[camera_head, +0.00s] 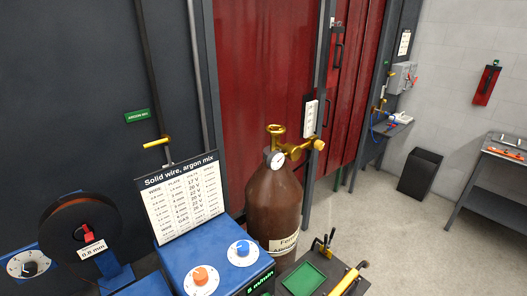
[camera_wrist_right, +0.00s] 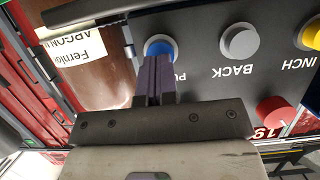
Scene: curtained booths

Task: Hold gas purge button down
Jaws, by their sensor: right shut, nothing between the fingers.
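The blue button (camera_wrist_right: 160,47), with an upside-down label starting "PU" beside it, sits on a dark panel (camera_wrist_right: 196,75) in the right wrist view. My right gripper (camera_wrist_right: 154,60) is shut and empty, its dark purple fingertips over the lower part of the blue button. The fingers hide that part, and I cannot tell whether the button is pressed in. The button panel and right gripper do not show in the head view. My left gripper is in neither view.
A grey BACK button (camera_wrist_right: 240,41), a yellow INCH button (camera_wrist_right: 312,35) and a red button (camera_wrist_right: 277,111) share the panel. A brown gas cylinder (camera_head: 273,205) stands behind the blue machine (camera_head: 215,262). Open floor lies at right.

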